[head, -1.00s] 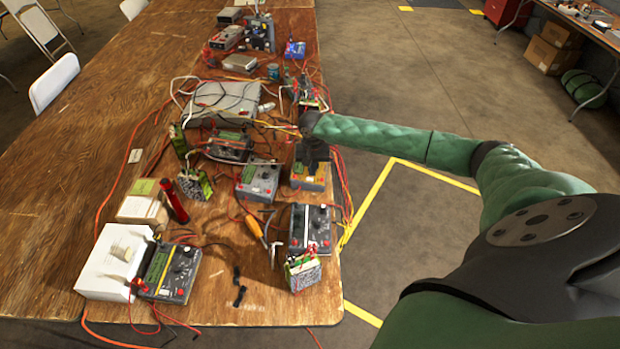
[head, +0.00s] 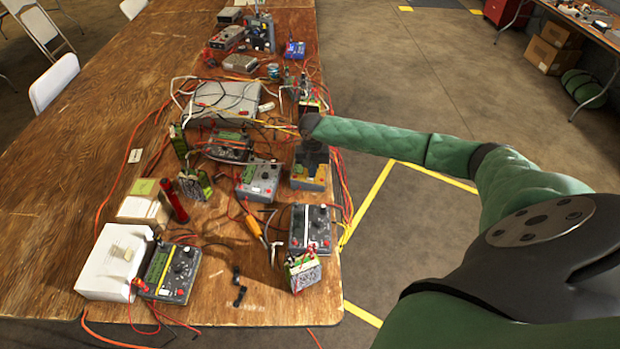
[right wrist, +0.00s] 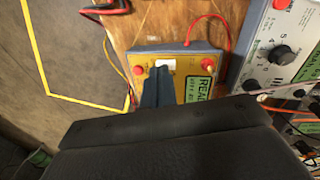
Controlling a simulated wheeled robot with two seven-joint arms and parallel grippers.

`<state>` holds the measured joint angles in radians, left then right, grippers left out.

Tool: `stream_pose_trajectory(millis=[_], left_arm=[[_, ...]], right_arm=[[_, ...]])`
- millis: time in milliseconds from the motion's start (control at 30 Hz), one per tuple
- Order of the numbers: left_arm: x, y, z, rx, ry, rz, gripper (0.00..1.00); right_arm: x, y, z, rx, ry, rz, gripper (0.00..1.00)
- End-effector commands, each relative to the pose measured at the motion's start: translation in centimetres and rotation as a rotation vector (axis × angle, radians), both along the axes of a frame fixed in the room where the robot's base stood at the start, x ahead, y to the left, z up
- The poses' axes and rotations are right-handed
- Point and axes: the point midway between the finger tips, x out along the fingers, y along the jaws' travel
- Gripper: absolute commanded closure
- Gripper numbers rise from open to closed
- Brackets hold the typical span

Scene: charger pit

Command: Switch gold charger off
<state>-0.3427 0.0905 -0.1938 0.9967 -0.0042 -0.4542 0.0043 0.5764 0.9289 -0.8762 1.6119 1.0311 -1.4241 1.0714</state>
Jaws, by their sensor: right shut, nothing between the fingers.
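The gold charger (head: 309,172) sits near the right edge of the wooden table, partly hidden under my right gripper in the head view. In the right wrist view the gold charger (right wrist: 193,65) has a yellow face, a grey-blue body, two red knobs, a white switch (right wrist: 165,64) and a green display that is partly cut off. My right gripper (head: 312,152) is over its face. In the right wrist view the shut, empty fingers (right wrist: 157,85) end close to the white switch. I cannot tell whether they touch it. My left gripper is not in view.
A grey charger (head: 259,180) stands left of the gold one; another dark charger (head: 311,229) is in front of it. Red and yellow wires run around them and along the table edge. A large grey box (head: 222,98) and more devices lie farther back. The left tabletop (head: 70,180) is mostly bare.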

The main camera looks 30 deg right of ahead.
Motion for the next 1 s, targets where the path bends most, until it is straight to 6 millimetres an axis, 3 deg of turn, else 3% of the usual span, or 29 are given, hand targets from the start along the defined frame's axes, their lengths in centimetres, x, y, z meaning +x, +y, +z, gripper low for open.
stream_pose_trajectory(millis=[467, 1000], left_arm=[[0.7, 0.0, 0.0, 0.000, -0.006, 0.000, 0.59], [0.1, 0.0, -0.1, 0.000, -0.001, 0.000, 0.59]], right_arm=[[0.0, 0.0, -0.6, 0.000, 0.000, 0.000, 1.00], [0.0, 0.0, -1.3, 0.000, 0.000, 0.000, 1.00]])
